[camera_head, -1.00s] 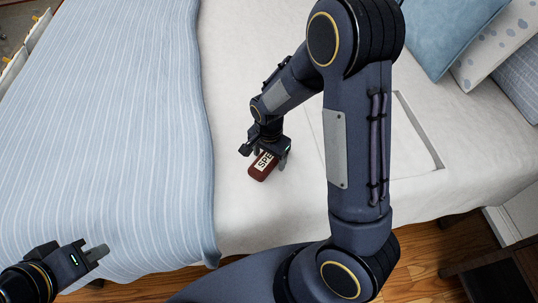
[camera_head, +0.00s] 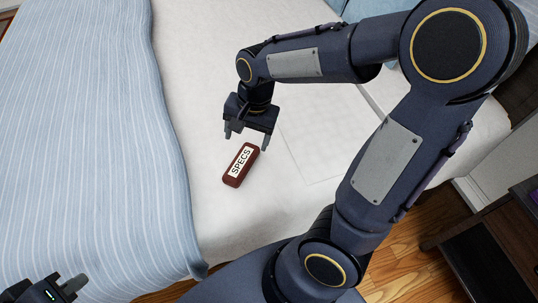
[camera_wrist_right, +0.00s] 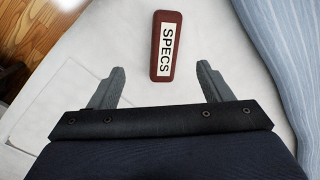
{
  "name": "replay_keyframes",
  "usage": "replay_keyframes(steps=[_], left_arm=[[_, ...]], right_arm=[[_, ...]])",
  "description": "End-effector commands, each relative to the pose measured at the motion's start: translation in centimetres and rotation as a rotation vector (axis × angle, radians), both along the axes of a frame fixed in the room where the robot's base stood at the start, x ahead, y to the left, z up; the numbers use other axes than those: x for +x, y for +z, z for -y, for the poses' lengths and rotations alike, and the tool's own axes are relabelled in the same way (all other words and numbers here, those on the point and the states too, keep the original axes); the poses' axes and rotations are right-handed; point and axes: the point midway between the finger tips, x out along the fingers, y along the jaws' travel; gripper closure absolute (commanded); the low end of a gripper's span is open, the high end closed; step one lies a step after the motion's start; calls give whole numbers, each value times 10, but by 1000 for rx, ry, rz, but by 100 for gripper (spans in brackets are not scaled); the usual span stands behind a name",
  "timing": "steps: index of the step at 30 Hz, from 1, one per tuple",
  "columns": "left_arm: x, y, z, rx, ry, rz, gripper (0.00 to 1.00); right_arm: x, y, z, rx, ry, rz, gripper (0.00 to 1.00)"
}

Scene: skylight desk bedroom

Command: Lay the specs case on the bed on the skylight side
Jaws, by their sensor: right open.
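The specs case (camera_head: 241,165) is dark red with a white label reading SPECS. It lies flat on the white sheet of the bed (camera_head: 215,215), near the blue striped cover.
The blue striped cover (camera_head: 85,130) lies over the left part of the bed. A flat white outlined panel (camera_head: 310,145) lies on the sheet right of the case. A dark wooden piece of furniture (camera_head: 500,245) stands at the lower right on the wood floor (camera_head: 400,265).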

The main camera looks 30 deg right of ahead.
Motion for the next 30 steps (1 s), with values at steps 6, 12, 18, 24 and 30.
replay_keyframes(steps=[6, 12, 18, 24, 30], left_arm=[[0, 0, 0, 0, 0, 0, 100], [0, 0, 0, 0, 0, 0, 100], [0, 0, 0, 0, 0, 0, 100], [0, 0, 0, 0, 0, 0, 100], [0, 17, 0, 0, 0, 0, 100]], right_arm=[[-77, 49, 7, 103, 306, 288, 28], [-125, 59, 2, 25, 534, 498, 28], [-141, 58, -2, -36, 629, 570, 28], [-142, 58, -2, -38, 637, 573, 28], [-142, 76, -2, -37, 635, 573, 28]])
